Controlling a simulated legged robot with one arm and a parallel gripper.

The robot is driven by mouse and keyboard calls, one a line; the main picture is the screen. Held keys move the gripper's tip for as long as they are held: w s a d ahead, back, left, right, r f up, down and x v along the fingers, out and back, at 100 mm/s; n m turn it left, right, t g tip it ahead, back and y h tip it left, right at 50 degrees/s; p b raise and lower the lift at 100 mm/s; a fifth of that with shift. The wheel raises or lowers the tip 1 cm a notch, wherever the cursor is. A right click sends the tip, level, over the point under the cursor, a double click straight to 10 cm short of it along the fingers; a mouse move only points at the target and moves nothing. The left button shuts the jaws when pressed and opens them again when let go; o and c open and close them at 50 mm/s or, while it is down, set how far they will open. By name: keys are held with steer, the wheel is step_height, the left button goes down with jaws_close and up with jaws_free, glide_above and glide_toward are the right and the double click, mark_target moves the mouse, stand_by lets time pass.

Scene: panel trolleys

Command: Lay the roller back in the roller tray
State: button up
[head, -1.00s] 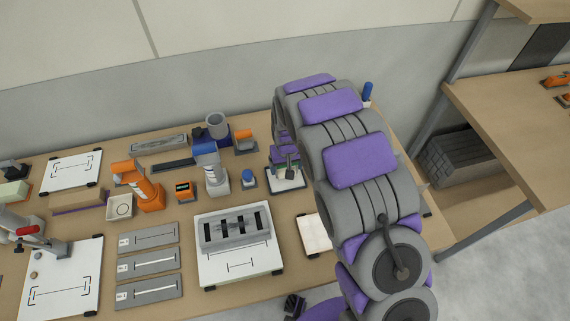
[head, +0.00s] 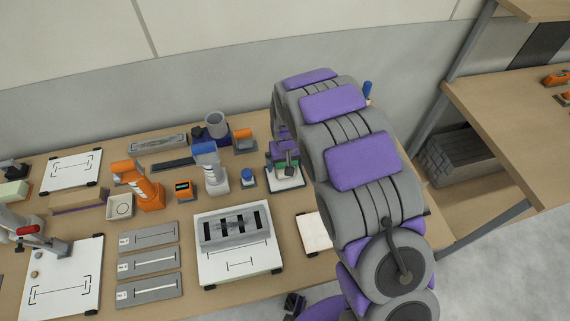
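My gripper (head: 287,163) shows small and partly hidden beside my purple and grey arm, over a white plate (head: 286,184) with dark corner feet. Dark and green parts show at its fingers. I cannot tell whether they are a held roller, a part on the plate or the fingers themselves. I cannot tell whether the gripper is open or shut. I cannot pick out the roller or the roller tray with certainty. My arm covers much of the bench's right side. A blue upright handle (head: 367,90) shows behind it; what it belongs to is hidden.
A slotted grey block (head: 235,227) sits on a white board. Orange (head: 143,185) and white-blue (head: 211,168) tools, a grey cup (head: 215,122) and a small blue-topped item (head: 248,177) crowd the wooden bench. A shelf rack (head: 500,130) stands right.

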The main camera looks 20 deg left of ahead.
step_height(320, 180, up, 15)
steer(key=s+p, duration=0.1)
steer(key=shift+s+d+f, duration=0.15)
steer(key=shift+d+f, duration=0.05)
steer(key=shift+d, duration=0.1)
steer(key=shift+d, duration=0.1)
steer(key=s+d+r+m, duration=0.1)
steer(key=s+d+r, duration=0.25)
steer(key=d, duration=0.35)
steer(key=s+d+r+m+g, duration=0.1)
steer(key=s+d+r, duration=0.1)
steer(key=s+d, duration=0.35)
steer(key=s+d+r+m, duration=0.1)
steer(key=s+d+r, duration=0.2)
steer(key=d, duration=0.5)
steer(key=s+d+m, duration=0.1)
steer(key=s+d, duration=0.2)
steer(key=s, duration=0.3)
steer(key=s+d+m+g+b, duration=0.1)
steer(key=s+d, duration=0.2)
steer(key=s, duration=0.4)
steer(key=s+d+r+m, duration=0.1)
steer(key=s+d, duration=0.2)
steer(key=s, duration=0.4)
steer(key=shift+g+h, duration=0.3)
steer(key=shift+g, duration=0.1)
